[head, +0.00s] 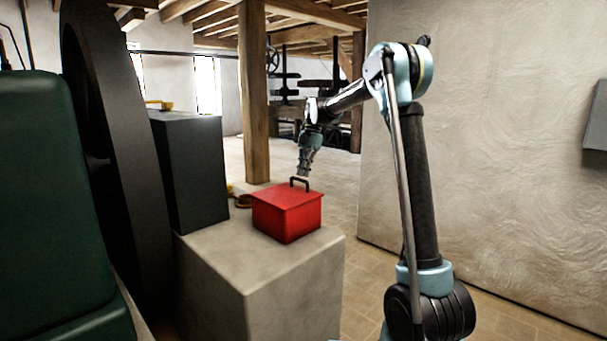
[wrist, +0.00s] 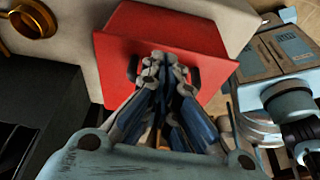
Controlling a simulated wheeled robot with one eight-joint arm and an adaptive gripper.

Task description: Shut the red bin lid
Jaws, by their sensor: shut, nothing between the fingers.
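The red bin (head: 288,226) stands on a pale stone block. Its red lid (head: 285,197) lies flat on top and looks shut in the head view. In the wrist view my closed fingers (wrist: 166,60) cover the middle of the lid (wrist: 150,30). I cannot tell whether the fingers touch the handle or lid.
The stone block (head: 245,265) has bare room in front of the bin. A dark box (head: 190,170) and a large dark wheel (head: 110,150) stand to the left. A brass ring (wrist: 35,20) lies beside the bin. A plastered wall (head: 490,150) is at the right.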

